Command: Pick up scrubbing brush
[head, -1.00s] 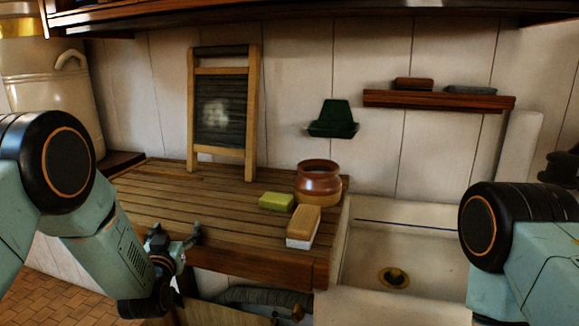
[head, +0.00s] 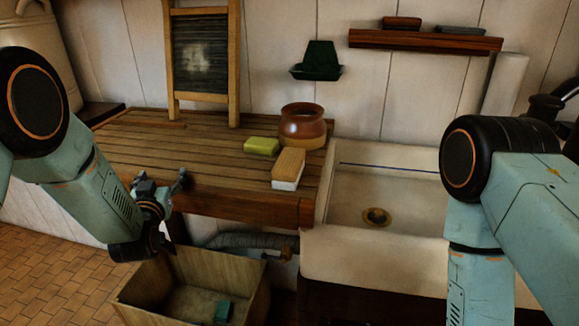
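The scrubbing brush (head: 288,168) lies on the slatted wooden drainboard (head: 140,150), near its front right corner beside the sink. It has a tan wooden top and white bristles underneath. My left gripper (head: 167,181) is at the drainboard's front edge, left of the brush and clearly apart from it. Its two fingers are spread with nothing visible between them. My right arm comes in at the right in front of the sink; its gripper is outside the picture.
A yellow-green sponge (head: 261,146) and a brown pot (head: 302,127) sit close behind the brush. A white sink (head: 395,185) adjoins on the right. A washboard (head: 203,65) leans at the back wall. A wooden crate (head: 260,285) stands below the drainboard.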

